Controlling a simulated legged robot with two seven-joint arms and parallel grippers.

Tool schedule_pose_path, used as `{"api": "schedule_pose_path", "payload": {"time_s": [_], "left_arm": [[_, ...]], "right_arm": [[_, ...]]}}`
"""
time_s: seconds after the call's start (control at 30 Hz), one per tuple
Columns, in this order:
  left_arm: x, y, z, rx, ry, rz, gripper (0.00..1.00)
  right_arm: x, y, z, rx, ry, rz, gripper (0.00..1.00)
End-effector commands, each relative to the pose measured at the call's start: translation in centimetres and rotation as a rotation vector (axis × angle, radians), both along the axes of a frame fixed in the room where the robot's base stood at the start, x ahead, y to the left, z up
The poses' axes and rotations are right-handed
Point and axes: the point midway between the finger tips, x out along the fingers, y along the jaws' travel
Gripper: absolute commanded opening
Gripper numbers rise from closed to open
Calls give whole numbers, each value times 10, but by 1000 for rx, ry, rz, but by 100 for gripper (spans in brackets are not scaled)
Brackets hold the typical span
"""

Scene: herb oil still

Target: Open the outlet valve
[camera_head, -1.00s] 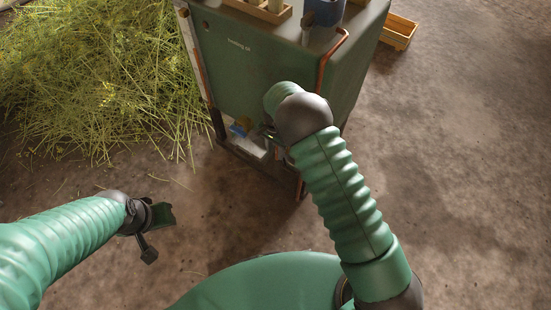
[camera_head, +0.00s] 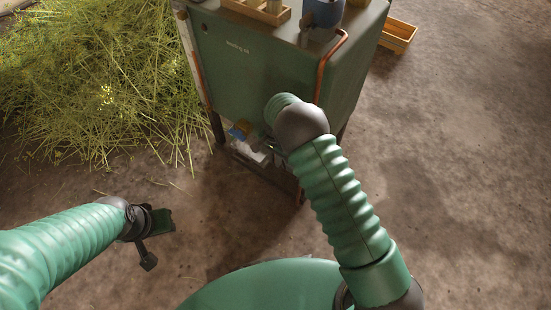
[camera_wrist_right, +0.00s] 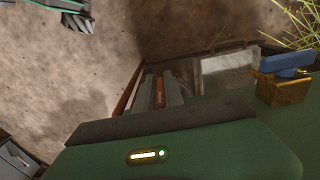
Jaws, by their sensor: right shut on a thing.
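The green still (camera_head: 265,70) stands ahead. Low on its front is a brass fitting with a blue handle (camera_head: 240,129); it also shows at the right of the right wrist view (camera_wrist_right: 286,62), apart from my fingers. My right gripper (camera_wrist_right: 161,92) is shut on a narrow orange-red piece between its grey fingers, low at the still's front. I cannot tell whether that piece is the outlet valve's handle. My left gripper (camera_head: 158,235) is open and empty above the floor, well short of the still.
A pale metal box (camera_wrist_right: 228,75) sits under the brass fitting. Cut herbs (camera_head: 90,90) are heaped at left. A wooden crate (camera_head: 398,37) lies behind right. The floor (camera_head: 465,170) at right is clear.

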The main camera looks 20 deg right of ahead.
Motion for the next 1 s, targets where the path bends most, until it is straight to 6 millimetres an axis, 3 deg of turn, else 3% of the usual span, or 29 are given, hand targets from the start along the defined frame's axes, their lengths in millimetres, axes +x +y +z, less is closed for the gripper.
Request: {"api": "schedule_pose_path", "payload": {"time_s": [0.33,0.6,0.77,1.0], "left_arm": [[0,0,1,0,0,0,34],[0,0,-2,0,0,0,34],[0,0,-21,0,0,0,34],[0,0,-65,0,0,0,34]], "right_arm": [[1,-1,1,31,-42,-4,0],[1,-3,0,134,-175,-10,0],[2,-3,-4,224,-290,-14,0],[2,-3,-10,363,-470,-12,0]]}}
